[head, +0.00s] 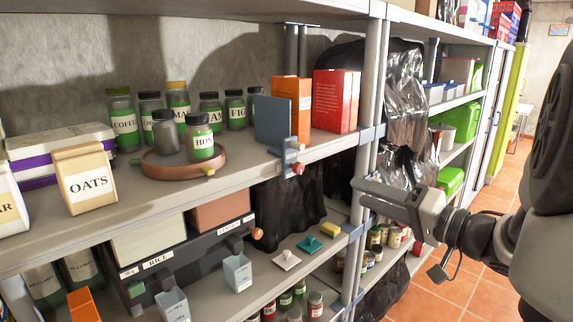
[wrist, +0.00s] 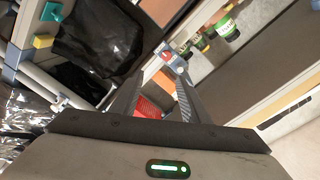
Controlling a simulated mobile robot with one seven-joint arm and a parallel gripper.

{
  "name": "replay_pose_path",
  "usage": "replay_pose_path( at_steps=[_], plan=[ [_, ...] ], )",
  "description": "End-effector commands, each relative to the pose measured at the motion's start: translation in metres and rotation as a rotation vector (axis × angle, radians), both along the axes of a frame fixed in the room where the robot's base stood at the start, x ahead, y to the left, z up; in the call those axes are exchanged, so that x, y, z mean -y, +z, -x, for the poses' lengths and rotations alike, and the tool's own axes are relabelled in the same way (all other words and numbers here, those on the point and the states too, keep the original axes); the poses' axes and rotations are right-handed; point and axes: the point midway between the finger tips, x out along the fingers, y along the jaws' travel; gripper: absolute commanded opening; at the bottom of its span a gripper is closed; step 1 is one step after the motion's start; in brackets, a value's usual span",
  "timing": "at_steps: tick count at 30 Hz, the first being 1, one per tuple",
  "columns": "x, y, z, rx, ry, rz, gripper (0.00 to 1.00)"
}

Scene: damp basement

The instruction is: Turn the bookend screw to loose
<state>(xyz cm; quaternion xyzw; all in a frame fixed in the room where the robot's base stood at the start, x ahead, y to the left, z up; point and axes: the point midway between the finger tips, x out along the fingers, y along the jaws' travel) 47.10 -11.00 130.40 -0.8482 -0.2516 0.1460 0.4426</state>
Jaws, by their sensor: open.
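The bookend (head: 273,120) is a blue-grey upright plate clamped at the front edge of the upper shelf, beside an orange box. Its screw has a small red knob (head: 298,169) on the clamp just below the shelf edge. In the wrist view the red screw knob (wrist: 166,56) and pale clamp show just beyond the fingertips. My gripper (head: 362,194) is open and empty, in front of the shelf post, to the right of and slightly lower than the screw. Its two fingers also show in the wrist view (wrist: 160,82), apart from the knob.
A shelf post (head: 372,100) stands close to my gripper. An orange box (head: 293,95), a red box (head: 336,100) and a turntable (head: 150,168) with jars share the upper shelf. Black plastic (head: 405,95) hangs behind the post. The tiled floor at right is open.

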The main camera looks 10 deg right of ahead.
Motion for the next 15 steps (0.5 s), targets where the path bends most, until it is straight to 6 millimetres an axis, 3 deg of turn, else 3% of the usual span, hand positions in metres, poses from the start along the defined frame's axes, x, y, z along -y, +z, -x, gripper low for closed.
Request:
replay_pose_path(
  at_steps=[5, 15],
  plan=[
    [-0.008, 0.006, 0.002, 0.012, 0.044, -0.028, 0.42],
    [-0.046, 0.006, -0.051, 0.013, 0.045, -0.026, 0.42]
  ],
)
